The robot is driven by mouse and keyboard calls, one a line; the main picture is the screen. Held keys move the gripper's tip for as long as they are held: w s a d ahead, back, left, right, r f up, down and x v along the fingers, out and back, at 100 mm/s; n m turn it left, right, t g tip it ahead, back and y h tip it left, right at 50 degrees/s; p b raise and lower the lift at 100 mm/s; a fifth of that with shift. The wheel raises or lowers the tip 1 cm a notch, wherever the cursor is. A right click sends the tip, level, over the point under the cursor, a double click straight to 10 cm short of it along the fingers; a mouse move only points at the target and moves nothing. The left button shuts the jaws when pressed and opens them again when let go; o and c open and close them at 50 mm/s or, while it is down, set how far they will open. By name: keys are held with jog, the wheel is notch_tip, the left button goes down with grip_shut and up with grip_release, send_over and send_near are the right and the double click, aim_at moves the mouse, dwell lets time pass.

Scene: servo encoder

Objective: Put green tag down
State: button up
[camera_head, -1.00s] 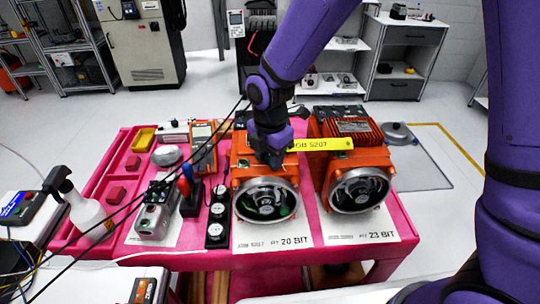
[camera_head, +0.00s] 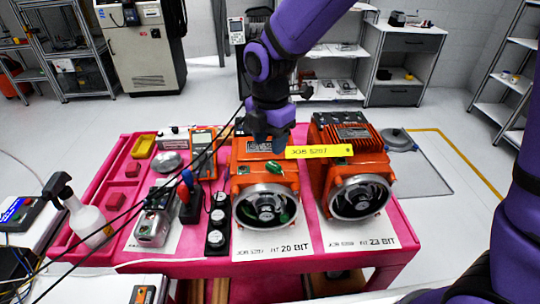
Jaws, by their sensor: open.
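The green tag (camera_head: 273,168) lies on the front top of the left orange servo motor (camera_head: 243,179), just above its round encoder end. My purple gripper (camera_head: 268,142) is above and behind the tag, apart from it, and open. Its fingertips are small and dark here, over the motor's top. Some green also shows inside the motor's round end (camera_head: 266,208). A paper marked 20 BIT lies under this motor.
A second orange motor (camera_head: 350,155) stands at right on a paper marked 23 BIT. A yellow JOB 5207 strip (camera_head: 319,152) spans between the motors.

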jog(key=s+d+r+m+t, duration=0.25)
jog(key=d+r+m, duration=0.55)
jog(key=r, duration=0.4)
jog(key=s+d+r+m+t, duration=0.1)
jog(key=s+d+r+m, duration=0.2)
jog(key=s+d+m, duration=0.5)
jog(key=s+d+r+m+t, duration=0.1)
jog(key=s+d+r+m, duration=0.2)
jog(key=s+d+m, duration=0.5)
jog(key=shift+s+d+m+t, duration=0.15)
jog(key=shift+d+m+t, duration=0.2)
jog(key=shift+d+m, duration=0.7)
jog(key=shift+a+m, duration=0.25)
jog(key=shift+a, duration=0.05)
